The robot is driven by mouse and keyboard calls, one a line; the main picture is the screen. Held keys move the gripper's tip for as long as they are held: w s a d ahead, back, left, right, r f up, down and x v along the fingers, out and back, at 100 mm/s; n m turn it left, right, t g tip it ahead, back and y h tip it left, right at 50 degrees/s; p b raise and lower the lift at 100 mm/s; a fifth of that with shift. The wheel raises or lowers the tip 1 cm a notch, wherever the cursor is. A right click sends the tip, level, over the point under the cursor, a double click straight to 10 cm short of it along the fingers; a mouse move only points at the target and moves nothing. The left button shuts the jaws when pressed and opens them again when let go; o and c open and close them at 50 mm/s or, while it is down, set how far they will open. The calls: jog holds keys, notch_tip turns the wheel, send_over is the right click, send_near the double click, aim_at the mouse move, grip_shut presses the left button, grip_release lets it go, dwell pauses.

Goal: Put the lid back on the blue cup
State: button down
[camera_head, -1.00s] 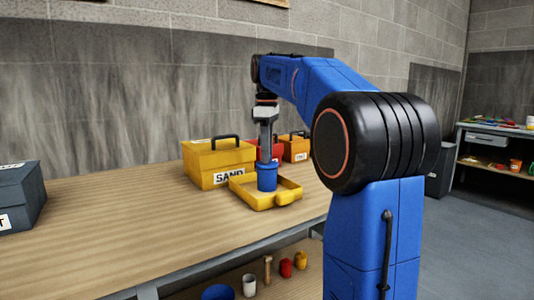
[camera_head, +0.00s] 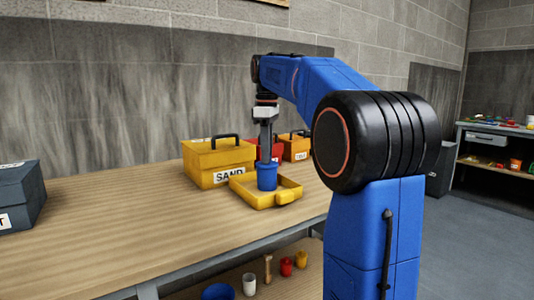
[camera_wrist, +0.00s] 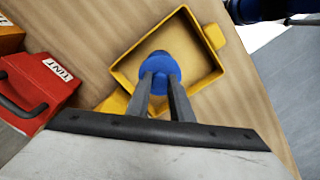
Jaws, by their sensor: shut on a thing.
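The blue cup (camera_head: 267,181) stands upright in a shallow yellow tray (camera_head: 291,200) on the wooden bench. My gripper (camera_head: 266,160) points straight down over the cup. In the wrist view my gripper's fingers (camera_wrist: 160,82) are closed in on a round blue piece (camera_wrist: 160,63) at the cup's top, which looks like the lid. The lid and cup share the same blue, so I cannot tell whether the lid is seated or just above the rim. The yellow tray (camera_wrist: 122,72) surrounds the cup in the wrist view.
A yellow box labelled SAND (camera_head: 215,162) stands close behind the tray. A red box (camera_wrist: 42,82) and an orange box (camera_head: 295,147) are beside it. A dark grey box (camera_head: 20,195) is at the far left. The bench's middle is clear (camera_head: 110,225).

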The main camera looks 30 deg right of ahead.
dwell(0.3)
jog(key=c, duration=1)
grip_release()
jog(key=shift+r, duration=0.15)
jog(key=shift+r, duration=3.3)
grip_shut()
